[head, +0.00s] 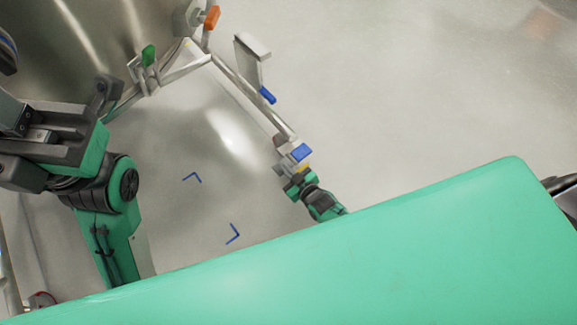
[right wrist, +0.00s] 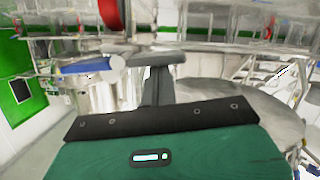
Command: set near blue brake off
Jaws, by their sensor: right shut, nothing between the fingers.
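The near blue brake lever (head: 301,153) shows in the head view at the lower end of the steel frame's right rail. My right gripper (head: 287,173) is just below it in the picture, very close; I cannot tell whether they touch. In the right wrist view, its dark fingers (right wrist: 156,75) are together with nothing between them. A blue bar (right wrist: 85,66) with a pale round end lies left of these fingers, apart from them. My left gripper (head: 18,145) is at the left edge of the head view, far from the lever, and its finger opening is unclear.
A second blue lever (head: 267,95) is farther up the rail. A green lever (head: 149,55) and an orange lever (head: 211,17) are on the frame by the steel vessel (head: 85,45). Blue corner marks (head: 233,235) are on the floor. The floor at right is clear.

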